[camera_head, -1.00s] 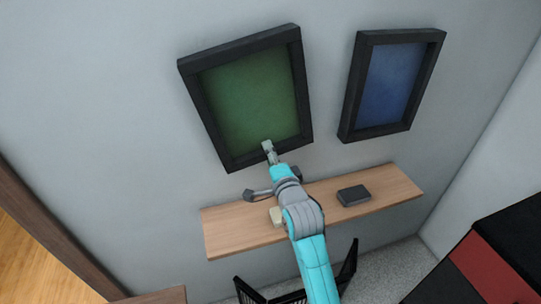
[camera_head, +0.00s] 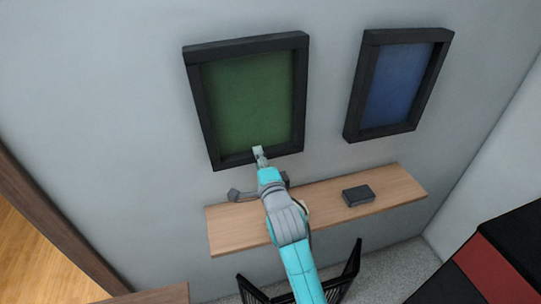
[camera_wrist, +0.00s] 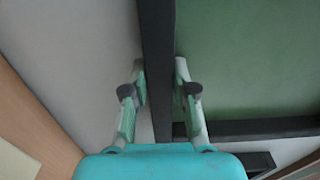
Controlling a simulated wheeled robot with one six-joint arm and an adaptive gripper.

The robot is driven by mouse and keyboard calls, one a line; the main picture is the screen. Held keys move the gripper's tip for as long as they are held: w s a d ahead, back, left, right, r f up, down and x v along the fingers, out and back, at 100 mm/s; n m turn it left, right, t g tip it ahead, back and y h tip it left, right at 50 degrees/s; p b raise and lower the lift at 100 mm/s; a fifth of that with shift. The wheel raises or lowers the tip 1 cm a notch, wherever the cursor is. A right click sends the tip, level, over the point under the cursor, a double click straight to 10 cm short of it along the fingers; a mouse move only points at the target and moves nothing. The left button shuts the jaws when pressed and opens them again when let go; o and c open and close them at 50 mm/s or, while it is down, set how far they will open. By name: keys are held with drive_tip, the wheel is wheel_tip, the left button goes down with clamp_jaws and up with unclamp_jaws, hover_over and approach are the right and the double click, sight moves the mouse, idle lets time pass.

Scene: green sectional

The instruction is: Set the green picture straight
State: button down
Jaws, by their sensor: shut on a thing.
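The green picture (camera_head: 250,100) hangs on the grey wall in a thick black frame. In the head view its lower edge runs nearly parallel to the shelf's back edge; I see no clear tilt. My gripper (camera_head: 259,153) is at the bottom bar of the frame. In the wrist view my gripper (camera_wrist: 160,76) has one finger on each side of the black bar and is shut on it. The green picture (camera_wrist: 245,60) fills the upper right there.
A blue picture (camera_head: 398,85) in a black frame hangs to the right. Black and red furniture (camera_head: 490,265) stands at the lower right.

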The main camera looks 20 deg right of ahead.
drive_tip(key=shift+a+m, duration=0.3)
drive_tip(key=shift+a, duration=0.35)
drive_tip(key=c, duration=0.9)
unclamp_jaws()
drive_tip(key=s, duration=1.2)
